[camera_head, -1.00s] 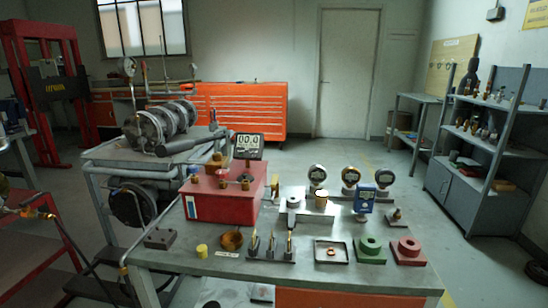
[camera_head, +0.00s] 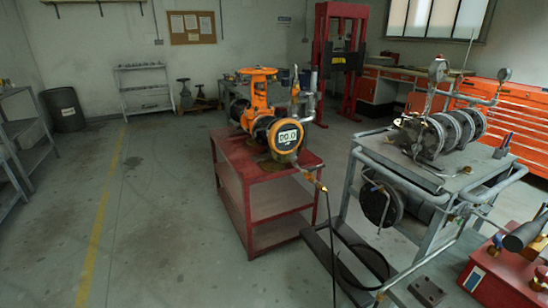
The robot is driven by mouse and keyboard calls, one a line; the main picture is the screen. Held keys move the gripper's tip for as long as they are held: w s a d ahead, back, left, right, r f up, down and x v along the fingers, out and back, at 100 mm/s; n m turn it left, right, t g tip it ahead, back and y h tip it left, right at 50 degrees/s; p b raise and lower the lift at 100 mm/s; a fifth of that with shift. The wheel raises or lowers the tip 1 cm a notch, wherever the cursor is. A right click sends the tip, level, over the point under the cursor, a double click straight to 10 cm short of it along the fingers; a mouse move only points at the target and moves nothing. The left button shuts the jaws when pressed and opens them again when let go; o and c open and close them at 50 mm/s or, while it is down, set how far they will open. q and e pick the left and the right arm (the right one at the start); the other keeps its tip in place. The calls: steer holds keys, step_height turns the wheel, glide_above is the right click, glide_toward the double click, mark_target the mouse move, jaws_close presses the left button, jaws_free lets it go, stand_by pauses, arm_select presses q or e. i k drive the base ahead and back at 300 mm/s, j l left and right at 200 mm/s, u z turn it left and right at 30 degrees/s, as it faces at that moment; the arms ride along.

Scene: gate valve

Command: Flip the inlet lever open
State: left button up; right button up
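An orange gate valve (camera_head: 258,98) with an orange handwheel on top stands on a red cart (camera_head: 237,160) in the middle of the view. A small brass and orange fitting (camera_head: 313,181) sits at the cart's near right, where a black hose (camera_head: 331,235) hangs down. The inlet lever cannot be told apart with certainty at this size; it may be part of this fitting. Neither of my grippers is in view.
A grey cart (camera_head: 455,170) with a ribbed dark machine stands close right of the red cart. A red box (camera_head: 495,280) is at the lower right. The hose loops on the floor between the carts. Open floor (camera_head: 150,220) lies left of the red cart.

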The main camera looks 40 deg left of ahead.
mark_target(312, 169)
steer(key=i+j+u, duration=0.2)
steer(key=j+u, duration=0.2)
steer(key=i+j+u, duration=0.25)
steer(key=j+u, duration=0.15)
steer(key=j, duration=0.1)
